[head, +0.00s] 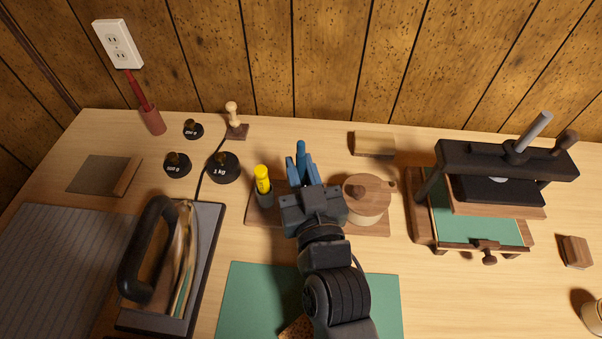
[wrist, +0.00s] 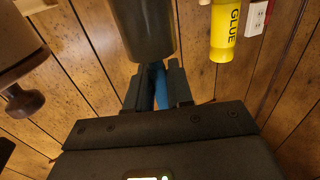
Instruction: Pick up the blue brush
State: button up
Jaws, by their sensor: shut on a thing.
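The blue brush (head: 301,150) shows as an upright blue handle between the fingers of my gripper (head: 302,170) in the head view. In the wrist view the blue brush (wrist: 160,85) is a narrow blue strip between the two dark fingers of my gripper (wrist: 158,78), which is shut on it. A dark cylinder (wrist: 142,28) is close to the brush there, and the blue strip shows at its rim. The brush's lower end is hidden, so I cannot tell whether it is inside the cylinder.
A yellow glue bottle (head: 263,182) stands left of my gripper, also in the wrist view (wrist: 223,32). A lidded wooden pot (head: 366,203) is close on the right.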

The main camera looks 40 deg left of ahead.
aim_at(301, 142)
grip_shut()
notch_tip(301, 142, up, 10)
jog(key=shift+p, duration=0.8)
dwell(2.4)
